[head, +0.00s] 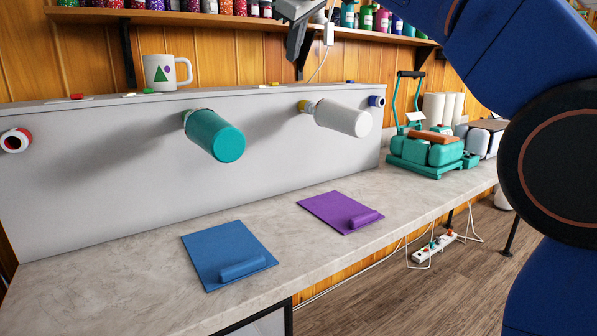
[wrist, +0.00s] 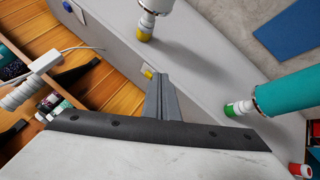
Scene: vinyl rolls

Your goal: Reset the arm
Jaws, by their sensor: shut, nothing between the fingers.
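My gripper (head: 298,42) is at the top centre of the head view, above the grey panel and between the teal and white rolls in the picture. In the wrist view my gripper (wrist: 162,82) has its grey fingers together with nothing between them. A teal vinyl roll (head: 215,138) hangs on a green-ended peg; it also shows at the right of the wrist view (wrist: 295,92). A white vinyl roll (head: 343,117) hangs on a yellow peg, and its end shows at the top of the wrist view (wrist: 156,5).
A red peg (head: 15,140) and a blue peg (head: 377,101) are bare. A mug (head: 166,73) stands on the panel's ledge. A blue mat (head: 222,252) and a purple mat (head: 335,210) lie on the counter. A teal heat press (head: 432,150) stands at right. A shelf of jars (head: 190,16) is above.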

